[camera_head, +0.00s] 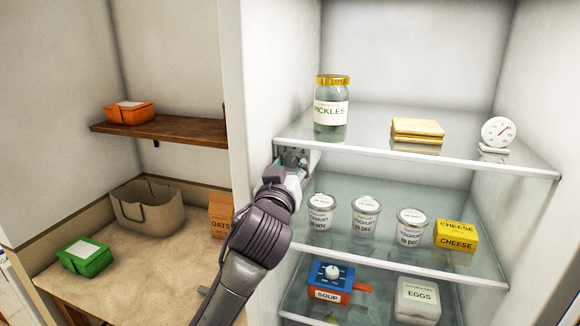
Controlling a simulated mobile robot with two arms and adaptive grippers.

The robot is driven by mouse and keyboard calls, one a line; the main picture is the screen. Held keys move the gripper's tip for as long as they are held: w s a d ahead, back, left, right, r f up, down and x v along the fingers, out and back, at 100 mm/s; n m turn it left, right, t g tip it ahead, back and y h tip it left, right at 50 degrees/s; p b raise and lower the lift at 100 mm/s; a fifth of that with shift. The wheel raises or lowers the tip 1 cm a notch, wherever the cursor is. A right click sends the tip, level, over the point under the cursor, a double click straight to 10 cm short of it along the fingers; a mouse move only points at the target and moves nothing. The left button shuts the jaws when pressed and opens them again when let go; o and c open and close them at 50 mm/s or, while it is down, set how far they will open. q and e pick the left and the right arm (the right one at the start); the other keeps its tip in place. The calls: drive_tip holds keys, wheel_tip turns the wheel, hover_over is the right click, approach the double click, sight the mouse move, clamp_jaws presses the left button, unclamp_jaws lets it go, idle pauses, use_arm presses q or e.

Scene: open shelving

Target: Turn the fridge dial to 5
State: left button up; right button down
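A small pale control box (310,157) is on the fridge's left inner wall, just under the top glass shelf. It is probably where the fridge dial sits, but its face is mostly hidden and no number can be read. My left gripper (290,166) reaches up to this box from below, with its fingers at or very close to it. I cannot tell whether the fingers touch or grip anything. My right gripper is not in view.
The top shelf (460,155) holds a pickle jar (331,112), yellow slices (417,130) and a round white gauge (498,132). Yoghurt pots (365,217), cheese (456,235), a blue-topped soup box (332,283) and eggs (418,300) stand below. The fridge's left side edge (245,100) is beside my arm.

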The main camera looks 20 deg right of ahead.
use_arm(q)
drive_tip(key=v, duration=1.2)
